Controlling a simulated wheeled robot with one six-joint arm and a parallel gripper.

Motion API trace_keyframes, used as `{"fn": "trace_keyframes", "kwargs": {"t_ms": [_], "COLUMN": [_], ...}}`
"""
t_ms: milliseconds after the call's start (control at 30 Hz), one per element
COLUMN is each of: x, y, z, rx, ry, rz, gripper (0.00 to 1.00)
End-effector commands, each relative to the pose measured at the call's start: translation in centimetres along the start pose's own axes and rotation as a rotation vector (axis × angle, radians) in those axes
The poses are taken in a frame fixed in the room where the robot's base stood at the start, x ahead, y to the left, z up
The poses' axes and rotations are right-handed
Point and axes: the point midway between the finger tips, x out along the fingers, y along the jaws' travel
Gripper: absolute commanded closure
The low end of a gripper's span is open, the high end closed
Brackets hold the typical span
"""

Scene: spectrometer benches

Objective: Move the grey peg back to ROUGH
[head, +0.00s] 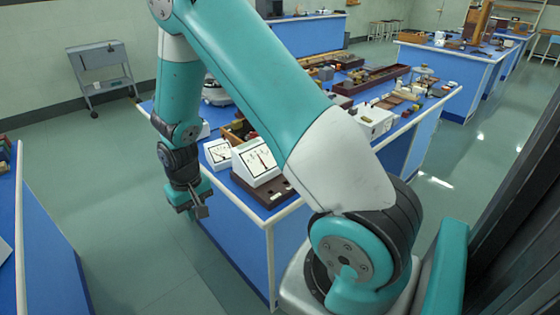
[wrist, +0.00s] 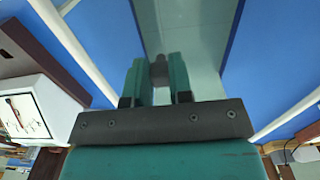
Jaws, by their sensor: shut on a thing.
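My gripper (head: 196,207) hangs over the aisle floor, just off the left front corner of the blue bench. In the wrist view, its two teal fingers (wrist: 158,82) are shut on the grey peg (wrist: 159,68), a small dark grey piece between the tips. A dark brown board with holes (head: 279,194) lies at the bench's near corner, to the right of my gripper and apart from it. No label reading ROUGH can be made out.
Two white dial meters (head: 256,163) stand on the blue bench (head: 243,232) close to the board. Another blue bench (head: 48,240) is at the left, with clear floor (head: 120,200) between. My arm hides part of the bench top. A grey cart (head: 102,70) stands by the wall.

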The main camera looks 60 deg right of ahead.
Motion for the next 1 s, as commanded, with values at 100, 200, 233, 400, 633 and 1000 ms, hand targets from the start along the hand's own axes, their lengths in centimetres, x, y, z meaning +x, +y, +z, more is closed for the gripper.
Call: {"fn": "trace_keyframes", "kwargs": {"t_ms": [100, 200, 233, 400, 633, 1000], "x": [-0.5, -1.0, -1.1, -1.9, -2.5, -1.8], "y": [4.2, 8.6, 9.9, 16.8, 21.9, 22.6], "z": [-0.5, -0.6, -0.6, 0.5, 2.1, 2.4], "rx": [0.329, 0.689, 0.802, 1.408, 1.907, 2.0], "ry": [0.001, 0.002, 0.002, 0.002, 0.0, 0.0], "rz": [0.0, 0.0, 0.0, -0.001, -0.001, 0.0], "gripper": [1.0, 1.0, 1.0, 1.0, 1.0, 1.0]}}
